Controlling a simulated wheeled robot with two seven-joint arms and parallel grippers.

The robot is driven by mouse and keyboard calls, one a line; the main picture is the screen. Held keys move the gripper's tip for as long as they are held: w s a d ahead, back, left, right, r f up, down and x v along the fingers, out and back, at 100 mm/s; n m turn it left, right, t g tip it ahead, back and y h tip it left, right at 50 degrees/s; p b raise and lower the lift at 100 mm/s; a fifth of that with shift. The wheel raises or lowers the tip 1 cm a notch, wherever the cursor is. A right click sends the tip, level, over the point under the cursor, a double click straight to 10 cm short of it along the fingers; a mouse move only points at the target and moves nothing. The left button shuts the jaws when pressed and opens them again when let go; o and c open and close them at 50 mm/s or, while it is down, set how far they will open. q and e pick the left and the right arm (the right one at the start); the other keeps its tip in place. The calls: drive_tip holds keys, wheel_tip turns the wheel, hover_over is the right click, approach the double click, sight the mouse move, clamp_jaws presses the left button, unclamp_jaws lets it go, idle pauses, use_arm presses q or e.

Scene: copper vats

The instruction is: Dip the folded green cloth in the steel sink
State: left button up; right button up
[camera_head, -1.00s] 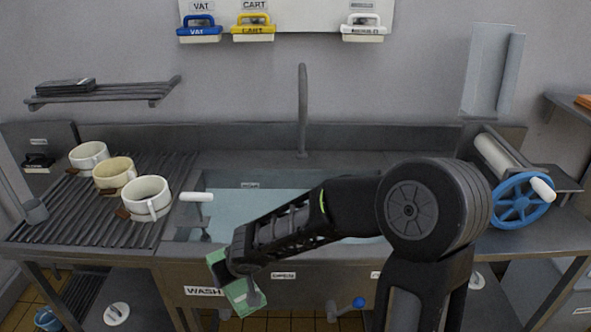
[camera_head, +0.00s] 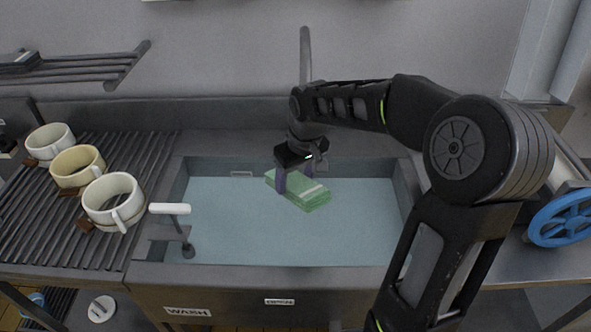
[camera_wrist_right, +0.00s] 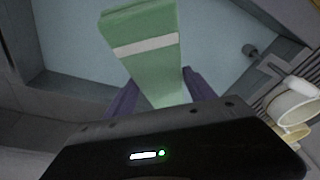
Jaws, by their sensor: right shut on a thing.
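The folded green cloth (camera_head: 308,194) with a pale stripe is over the water in the steel sink (camera_head: 290,276), near the middle of the basin. My right gripper (camera_head: 296,190) points down from above and is shut on the cloth, with its purple fingers on either side. In the right wrist view the cloth (camera_wrist_right: 143,45) sticks out between the fingers of my right gripper (camera_wrist_right: 160,92). I cannot tell whether the cloth touches the water. My left gripper is not in view.
Three mugs (camera_head: 112,202) stand on the ribbed drainboard left of the sink. A white-handled lever (camera_head: 170,209) reaches over the basin's left side. A tall faucet (camera_head: 305,60) rises behind. A blue wheel (camera_head: 560,218) is at the right.

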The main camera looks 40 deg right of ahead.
drive_tip(key=shift+f, duration=0.35)
drive_tip(key=s+b+x, duration=0.2)
drive_tip(key=b+x, duration=0.7)
drive_tip(key=x, duration=0.2)
drive_tip(key=s+f+b+x, duration=0.1)
drive_tip(key=s+b+x, duration=0.2)
drive_tip(key=b+x, duration=0.5)
drive_tip(key=x, duration=0.3)
drive_tip(key=shift+a+b, duration=0.2)
drive_tip(key=shift+b, duration=0.2)
drive_tip(key=shift+r, duration=0.1)
drive_tip(key=w+p+v, duration=0.1)
drive_tip(key=p+v, duration=0.4)
drive_tip(key=v, duration=0.1)
drive_tip(key=w+p+v, duration=0.2)
drive_tip(key=p+v, duration=0.3)
drive_tip(key=v, duration=0.2)
drive_tip(key=w+r+p+v, duration=0.1)
drive_tip(key=p+v, duration=0.5)
drive_tip(key=v, duration=0.1)
drive_tip(key=shift+w+d+r, duration=0.2)
drive_tip(key=shift+w+r, duration=0.05)
drive_tip(key=shift+w, duration=0.05)
drive_tip(key=shift+r, duration=0.5)
